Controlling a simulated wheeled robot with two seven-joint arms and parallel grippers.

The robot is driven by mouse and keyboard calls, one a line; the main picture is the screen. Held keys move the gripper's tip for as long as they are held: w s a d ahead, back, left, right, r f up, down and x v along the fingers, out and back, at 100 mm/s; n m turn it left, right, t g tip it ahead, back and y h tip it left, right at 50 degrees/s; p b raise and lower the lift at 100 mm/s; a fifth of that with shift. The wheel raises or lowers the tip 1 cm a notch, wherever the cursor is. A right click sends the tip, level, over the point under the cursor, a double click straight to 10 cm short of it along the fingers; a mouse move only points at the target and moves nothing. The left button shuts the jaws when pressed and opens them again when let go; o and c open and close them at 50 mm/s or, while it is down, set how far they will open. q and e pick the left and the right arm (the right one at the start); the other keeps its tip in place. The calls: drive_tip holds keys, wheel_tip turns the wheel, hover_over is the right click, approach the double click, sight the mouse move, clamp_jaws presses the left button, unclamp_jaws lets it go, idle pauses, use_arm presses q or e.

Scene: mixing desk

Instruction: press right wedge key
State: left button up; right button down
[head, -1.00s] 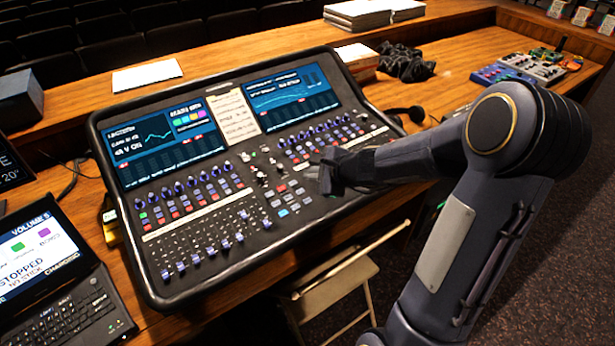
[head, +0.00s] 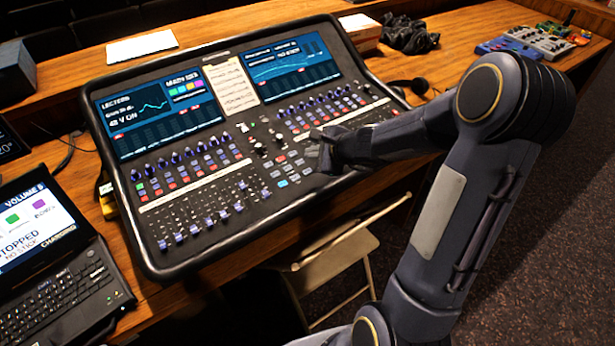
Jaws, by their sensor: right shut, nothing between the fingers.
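The mixing desk (head: 203,255) stands on the wooden table with two lit screens, rows of knobs, colored buttons and faders. My right gripper (head: 326,152) is shut and empty. It is over the right part of the desk, close to the small buttons right of the middle section. I cannot tell whether its tips touch the panel. The right wedge key cannot be picked out among the small keys, and some of the panel is hidden behind my gripper and arm. My left gripper is not in view.
A laptop (head: 60,285) sits at the lower left. Headphones (head: 410,86) lie right of the desk, and a small colorful mixer (head: 540,42) is at the far right. A folding chair (head: 340,262) stands in front of the table.

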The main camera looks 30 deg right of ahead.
sight(307, 171)
drive_tip(key=f+b, duration=0.3)
drive_tip(key=f, duration=0.1)
drive_tip(key=shift+w, duration=0.2)
drive_tip(key=shift+f, duration=0.2)
idle(1.6)
drive_tip(key=shift+w+f+b, duration=0.1)
drive_tip(key=shift+f+b, duration=0.3)
drive_tip(key=shift+b, duration=0.35)
drive_tip(key=shift+f+b, duration=0.35)
drive_tip(key=shift+b, duration=0.05)
drive_tip(key=shift+r, duration=0.1)
idle(0.5)
drive_tip(key=shift+r+p, duration=0.6)
drive_tip(key=shift+r, duration=0.05)
drive_tip(key=shift+r, duration=0.15)
